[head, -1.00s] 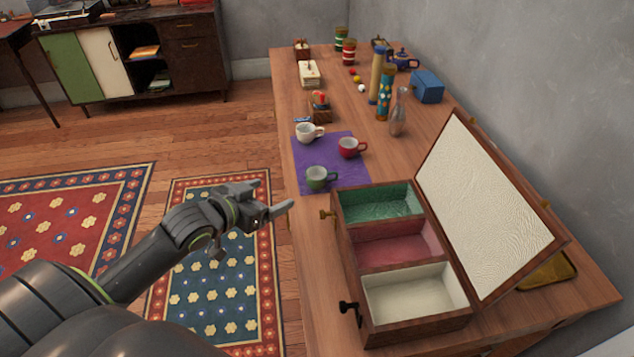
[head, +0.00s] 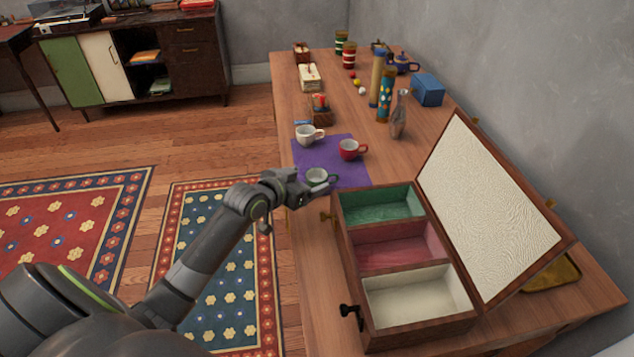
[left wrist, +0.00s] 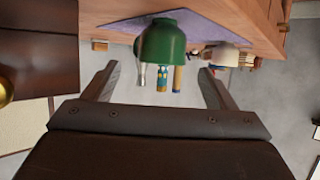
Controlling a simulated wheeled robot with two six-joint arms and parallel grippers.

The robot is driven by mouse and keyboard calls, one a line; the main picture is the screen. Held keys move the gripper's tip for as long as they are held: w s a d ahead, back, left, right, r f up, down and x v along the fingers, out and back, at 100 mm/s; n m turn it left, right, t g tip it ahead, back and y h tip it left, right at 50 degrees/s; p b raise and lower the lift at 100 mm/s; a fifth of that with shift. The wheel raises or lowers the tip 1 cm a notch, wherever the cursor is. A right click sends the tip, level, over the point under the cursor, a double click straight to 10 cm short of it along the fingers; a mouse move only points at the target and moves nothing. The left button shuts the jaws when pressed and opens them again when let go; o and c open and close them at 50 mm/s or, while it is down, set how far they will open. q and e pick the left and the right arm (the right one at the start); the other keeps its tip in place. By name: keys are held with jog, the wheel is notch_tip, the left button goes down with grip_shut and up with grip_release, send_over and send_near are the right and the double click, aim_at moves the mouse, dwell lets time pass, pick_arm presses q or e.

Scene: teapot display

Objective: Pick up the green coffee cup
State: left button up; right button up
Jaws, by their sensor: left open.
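The green coffee cup (head: 316,175) stands on the purple cloth (head: 345,178), near its front edge. My left gripper (head: 318,188) is right at the cup in the head view and hides its lower part. In the left wrist view the cup (left wrist: 163,42) appears upside down, ahead of and between the two spread fingers of my left gripper (left wrist: 158,70). The gripper is open, and I see no finger clearly touching the cup. My right gripper is not in view.
A white cup (head: 308,135) and a red cup (head: 351,149) stand farther back on the cloth. An open wooden box (head: 340,255) with three lined compartments is close by on the near side, its lid (head: 490,210) raised.

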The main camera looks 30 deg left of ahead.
aim_at(322, 172)
pick_arm(q)
jog(key=x, duration=0.3)
jog(key=shift+w+f, duration=0.1)
jog(key=shift+w, duration=0.25)
jog(key=c, duration=1)
jog(key=shift+c, duration=0.4)
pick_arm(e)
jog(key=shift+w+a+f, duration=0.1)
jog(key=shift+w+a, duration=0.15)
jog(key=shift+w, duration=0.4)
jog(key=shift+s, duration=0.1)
